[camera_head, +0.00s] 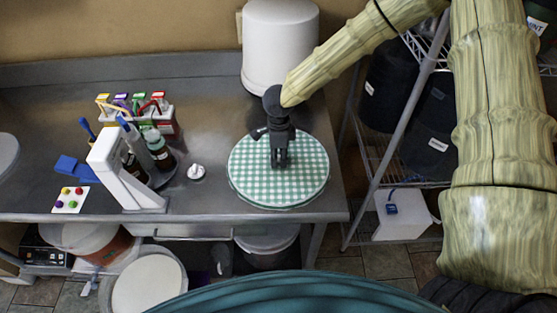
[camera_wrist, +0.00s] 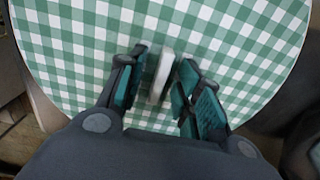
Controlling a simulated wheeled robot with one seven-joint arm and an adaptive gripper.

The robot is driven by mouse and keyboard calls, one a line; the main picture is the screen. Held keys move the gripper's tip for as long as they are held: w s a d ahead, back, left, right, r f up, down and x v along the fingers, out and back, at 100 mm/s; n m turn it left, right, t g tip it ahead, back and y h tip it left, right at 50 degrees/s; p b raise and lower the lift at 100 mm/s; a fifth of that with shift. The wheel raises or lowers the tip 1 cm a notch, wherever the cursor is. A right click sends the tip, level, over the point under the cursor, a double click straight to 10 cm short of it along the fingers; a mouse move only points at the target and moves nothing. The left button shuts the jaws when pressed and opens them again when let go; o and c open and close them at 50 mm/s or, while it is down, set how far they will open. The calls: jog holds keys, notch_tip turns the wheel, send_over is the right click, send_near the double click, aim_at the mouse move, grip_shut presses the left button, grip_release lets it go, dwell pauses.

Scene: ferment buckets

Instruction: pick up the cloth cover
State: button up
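The cloth cover (camera_head: 306,180) is a round green-and-white checked piece near the right end of the steel counter. It fills most of the wrist view (camera_wrist: 230,40). My gripper (camera_head: 280,163) points down over the middle of the cover. In the wrist view my gripper (camera_wrist: 163,62) has its two fingers apart, one on each side of a small white upright piece (camera_wrist: 161,78) at the cover's middle. Gaps show between that piece and both fingers. I cannot tell how far the fingertips are above the cloth. In the head view my gripper hides the white piece.
A white cylinder (camera_head: 279,50) stands behind the cover. To the left are a white stand (camera_head: 118,172), dark bottles (camera_head: 160,154), a small white object (camera_head: 196,171) and a box of colored packets (camera_head: 150,112). A wire rack with black buckets (camera_head: 388,88) stands right of the counter.

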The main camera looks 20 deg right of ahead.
grip_shut()
dwell(0.3)
